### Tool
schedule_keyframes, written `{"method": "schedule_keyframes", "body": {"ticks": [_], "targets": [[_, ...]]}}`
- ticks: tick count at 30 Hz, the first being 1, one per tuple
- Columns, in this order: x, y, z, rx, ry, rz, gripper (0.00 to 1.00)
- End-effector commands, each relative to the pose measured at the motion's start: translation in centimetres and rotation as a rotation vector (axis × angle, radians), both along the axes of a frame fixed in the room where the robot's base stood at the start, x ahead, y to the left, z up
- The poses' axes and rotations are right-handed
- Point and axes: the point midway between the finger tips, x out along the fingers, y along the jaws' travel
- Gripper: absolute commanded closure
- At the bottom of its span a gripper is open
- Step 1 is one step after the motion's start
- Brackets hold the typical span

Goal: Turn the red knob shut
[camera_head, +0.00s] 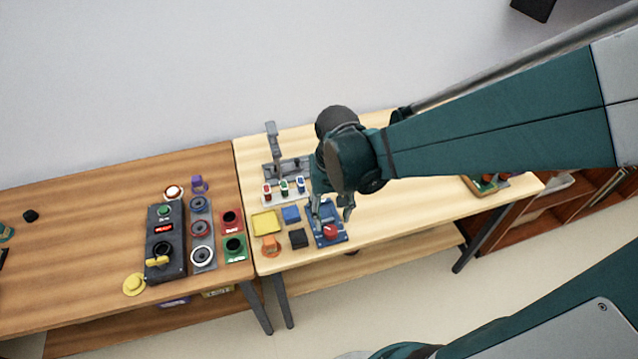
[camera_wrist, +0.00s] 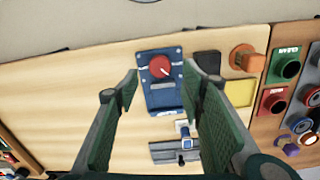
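The red knob (camera_head: 330,231) sits on a blue box (camera_head: 318,240) near the front edge of the light wood table. In the wrist view the red knob (camera_wrist: 160,67) shows a white pointer mark toward its lower right, on the blue box (camera_wrist: 162,97). My gripper (camera_head: 331,212) is above the blue box, behind the knob in the head view. In the wrist view my gripper (camera_wrist: 164,82) has its two green-padded fingers wide apart, one on each side of the box. Nothing is between the fingers that they grip. Whether a finger touches the box I cannot tell.
A yellow tray (camera_head: 266,223), a blue block (camera_head: 291,214), a black block (camera_head: 298,238) and an orange piece (camera_head: 271,245) lie left of the box. A grey fixture (camera_head: 272,150) stands behind. The table's right part is mostly clear.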

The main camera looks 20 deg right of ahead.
Motion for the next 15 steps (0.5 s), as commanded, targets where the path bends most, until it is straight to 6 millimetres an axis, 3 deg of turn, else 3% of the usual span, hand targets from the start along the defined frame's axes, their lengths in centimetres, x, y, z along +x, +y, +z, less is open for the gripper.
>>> {"method": "schedule_keyframes", "body": {"ticks": [15], "targets": [[0.0, 0.0, 4.1, 0.0, 0.0, 0.0, 0.61]]}}
